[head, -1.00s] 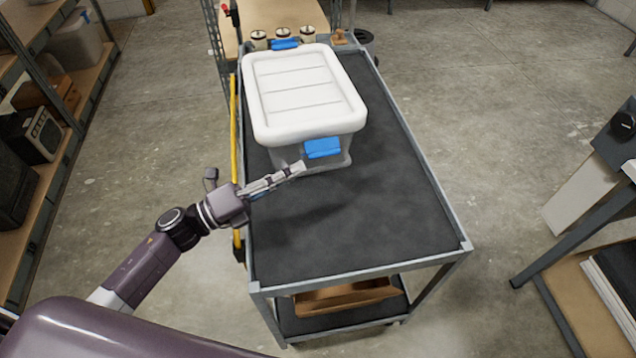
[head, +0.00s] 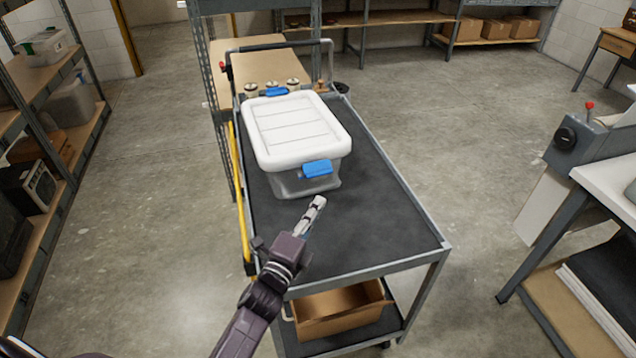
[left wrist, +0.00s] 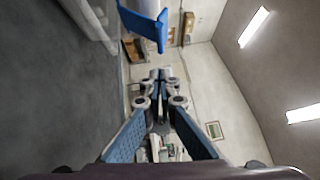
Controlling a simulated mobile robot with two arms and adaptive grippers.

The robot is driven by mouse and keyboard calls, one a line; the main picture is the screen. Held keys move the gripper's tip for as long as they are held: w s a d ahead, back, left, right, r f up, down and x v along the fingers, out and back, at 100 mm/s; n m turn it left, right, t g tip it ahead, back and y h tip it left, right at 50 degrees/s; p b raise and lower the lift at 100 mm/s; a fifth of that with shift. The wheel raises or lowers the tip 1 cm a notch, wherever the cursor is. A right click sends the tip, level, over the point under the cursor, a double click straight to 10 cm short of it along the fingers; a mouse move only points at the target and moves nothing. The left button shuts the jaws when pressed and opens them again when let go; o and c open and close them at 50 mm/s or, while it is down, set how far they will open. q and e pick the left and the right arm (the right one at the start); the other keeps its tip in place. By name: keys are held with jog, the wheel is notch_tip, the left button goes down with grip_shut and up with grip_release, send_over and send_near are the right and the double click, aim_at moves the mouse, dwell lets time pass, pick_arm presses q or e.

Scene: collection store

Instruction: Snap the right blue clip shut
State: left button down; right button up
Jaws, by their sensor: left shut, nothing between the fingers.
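A clear bin (head: 290,185) with a white lid (head: 295,130) stands on the cart. One blue clip (head: 318,168) is on its near end and another blue clip (head: 277,91) on its far end; I cannot tell which is called right. The near clip also shows in the left wrist view (left wrist: 147,28), where it looks angled out from the bin's wall. My left gripper (head: 319,202) is shut and empty, in front of the near clip and apart from it. It also shows in the left wrist view (left wrist: 158,88). My right gripper is not in view.
The dark cart top (head: 385,215) is clear at the right and front. Small round jars (head: 272,86) stand behind the bin. An open cardboard box (head: 338,310) lies on the lower shelf. A yellow bar (head: 238,190) runs along the cart's left side.

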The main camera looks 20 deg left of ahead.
aim_at(315, 171)
pick_arm(q)
jog(key=w+a+p, duration=0.1)
jog(key=w+a, duration=0.1)
jog(key=w, duration=0.4)
jog(key=shift+r+p, duration=0.4)
jog(key=shift+r, duration=0.05)
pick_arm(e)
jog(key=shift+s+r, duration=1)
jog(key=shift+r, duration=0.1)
pick_arm(q)
jog(key=shift+w+r, duration=0.1)
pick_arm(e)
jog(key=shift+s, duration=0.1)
